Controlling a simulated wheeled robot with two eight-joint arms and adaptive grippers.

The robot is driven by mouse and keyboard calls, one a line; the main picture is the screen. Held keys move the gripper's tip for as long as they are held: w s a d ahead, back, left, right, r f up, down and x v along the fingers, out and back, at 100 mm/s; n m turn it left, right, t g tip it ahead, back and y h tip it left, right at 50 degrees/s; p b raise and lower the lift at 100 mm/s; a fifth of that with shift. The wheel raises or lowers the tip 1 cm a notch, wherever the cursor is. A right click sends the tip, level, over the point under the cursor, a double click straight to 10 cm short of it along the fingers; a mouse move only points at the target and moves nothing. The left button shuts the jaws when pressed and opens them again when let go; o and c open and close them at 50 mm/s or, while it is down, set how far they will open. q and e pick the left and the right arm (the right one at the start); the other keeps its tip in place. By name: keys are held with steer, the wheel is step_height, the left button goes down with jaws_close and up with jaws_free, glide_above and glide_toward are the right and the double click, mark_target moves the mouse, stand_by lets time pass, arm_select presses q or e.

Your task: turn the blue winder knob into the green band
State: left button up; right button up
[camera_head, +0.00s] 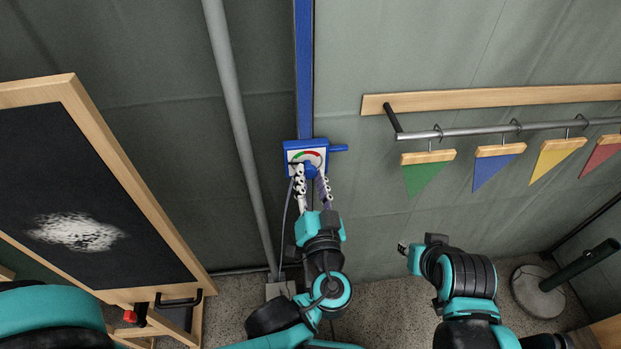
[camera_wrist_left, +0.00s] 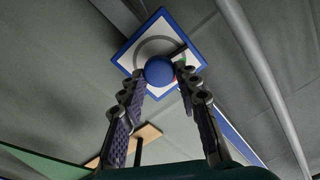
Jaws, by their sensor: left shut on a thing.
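The blue winder knob (camera_head: 310,172) sits at the lower part of a white dial plate with a blue frame (camera_head: 288,146), mounted on a blue upright. The dial has a coloured arc with red and green parts. In the left wrist view the round knob (camera_wrist_left: 158,70) is between my fingertips, and a dark pointer (camera_wrist_left: 178,51) lies over the plate to its upper right. My left gripper (camera_head: 311,178) is shut on the knob. Its fingers hide part of the dial, so which band the pointer is in is unclear. My right gripper (camera_head: 404,248) is low at centre right, away from the dial; its jaws are too small to read.
A grey pole (camera_head: 236,110) runs just left of the dial. A wood-framed blackboard (camera_head: 60,150) stands at left. At right a rail (camera_head: 460,130) carries several coloured pennants. The wall between dial and pennants is clear.

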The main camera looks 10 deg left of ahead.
arm_select(q)
steer(key=m, duration=0.5)
steer(key=shift+d+m, duration=0.1)
steer(key=shift+m, duration=0.2)
steer(key=m, duration=0.4)
steer(key=shift+f+m, duration=0.1)
steer(key=shift+m, duration=0.3)
steer(key=o, duration=1.1)
steer(key=shift+w, duration=0.1)
steer(key=shift+o, duration=0.2)
steer(key=v, duration=1.2)
